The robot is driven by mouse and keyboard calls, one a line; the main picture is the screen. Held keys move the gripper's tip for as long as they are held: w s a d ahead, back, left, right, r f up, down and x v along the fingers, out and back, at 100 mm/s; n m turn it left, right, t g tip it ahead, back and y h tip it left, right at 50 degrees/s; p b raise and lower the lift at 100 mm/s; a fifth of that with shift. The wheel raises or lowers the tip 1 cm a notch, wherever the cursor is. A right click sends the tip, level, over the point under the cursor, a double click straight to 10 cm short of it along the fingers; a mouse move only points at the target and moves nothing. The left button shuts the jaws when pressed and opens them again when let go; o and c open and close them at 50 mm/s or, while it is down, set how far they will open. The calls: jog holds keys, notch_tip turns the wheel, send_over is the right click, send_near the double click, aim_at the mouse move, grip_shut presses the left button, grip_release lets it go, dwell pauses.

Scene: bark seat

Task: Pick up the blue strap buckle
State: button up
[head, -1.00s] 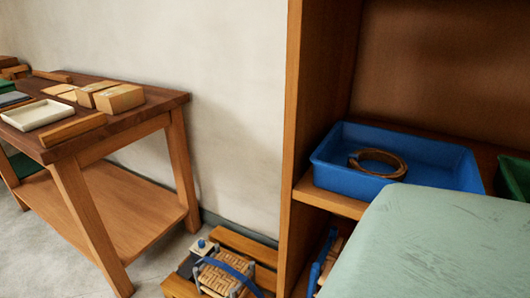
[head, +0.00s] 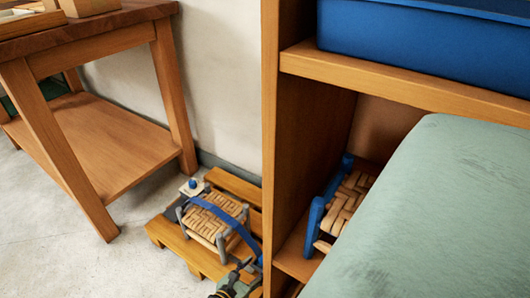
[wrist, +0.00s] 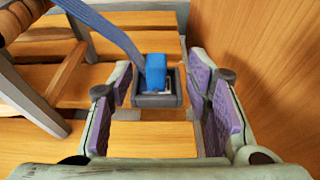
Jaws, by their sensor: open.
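The blue strap buckle (wrist: 156,70) stands up from a small dark grey base (wrist: 157,99) on the slatted wooden pallet in the wrist view. A blue strap (wrist: 105,27) runs to it from the upper left. My gripper (wrist: 160,82) is open, with purple-padded fingers on the left and right of the buckle. I see gaps between the pads and the buckle. In the head view the strap (head: 208,206) crosses a woven-seat stool (head: 213,221). Only part of my gripper (head: 238,282) shows at the bottom, and the buckle cannot be made out there.
The stool sits on the pallet (head: 163,236), close to the wooden shelf unit (head: 271,150) on the right. The shelf holds a blue bin (head: 430,45) and another woven stool (head: 345,200). A small blue-topped block (head: 193,187) is behind the stool. A workbench (head: 95,45) stands left.

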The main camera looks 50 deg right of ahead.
aim_at(261, 260)
jog(key=x, duration=0.3)
jog(key=f+b+x, duration=0.1)
jog(key=x, duration=0.2)
jog(key=shift+w+a+f, duration=0.1)
jog(key=shift+w+a, duration=0.05)
jog(key=shift+a, duration=0.05)
jog(key=shift+d+f, duration=0.1)
jog(key=shift+d, duration=0.25)
jog(key=shift+w, duration=0.1)
jog(key=shift+c, duration=0.6)
grip_shut()
